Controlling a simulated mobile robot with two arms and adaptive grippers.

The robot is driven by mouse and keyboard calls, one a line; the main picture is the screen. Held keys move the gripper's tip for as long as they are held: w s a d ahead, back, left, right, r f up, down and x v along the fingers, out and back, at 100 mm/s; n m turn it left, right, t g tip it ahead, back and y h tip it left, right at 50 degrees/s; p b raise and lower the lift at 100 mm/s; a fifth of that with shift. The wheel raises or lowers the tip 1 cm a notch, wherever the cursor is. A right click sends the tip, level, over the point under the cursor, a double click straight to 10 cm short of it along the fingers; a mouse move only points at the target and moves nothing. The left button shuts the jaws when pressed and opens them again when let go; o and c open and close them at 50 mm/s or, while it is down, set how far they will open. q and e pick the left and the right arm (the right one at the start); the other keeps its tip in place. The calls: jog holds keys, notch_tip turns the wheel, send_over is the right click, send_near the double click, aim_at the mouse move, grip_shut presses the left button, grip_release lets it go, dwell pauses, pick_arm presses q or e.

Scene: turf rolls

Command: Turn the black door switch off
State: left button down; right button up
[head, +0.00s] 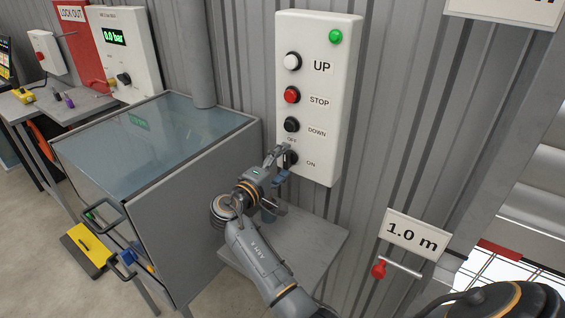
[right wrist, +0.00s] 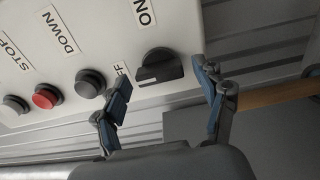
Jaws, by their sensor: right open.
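The black door switch (head: 291,158) is a rotary knob at the bottom of a white control panel (head: 312,60). OFF is printed above it and ON to its right. In the right wrist view the switch (right wrist: 160,69) has a raised grip bar that appears to lie along the line of the buttons, with one end towards the OFF label (right wrist: 121,70). My left gripper is out of view.
White UP (head: 292,61), red STOP (head: 292,95) and black DOWN (head: 291,124) buttons sit above the switch; a green lamp (head: 336,36) is lit. A glass-topped cabinet (head: 155,130) stands left, a small grey table (head: 310,245) below. A red-knobbed lever (head: 379,270) is right.

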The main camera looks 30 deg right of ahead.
jog(key=v, duration=0.7)
jog(key=shift+a, duration=0.3)
jog(key=shift+f, duration=0.1)
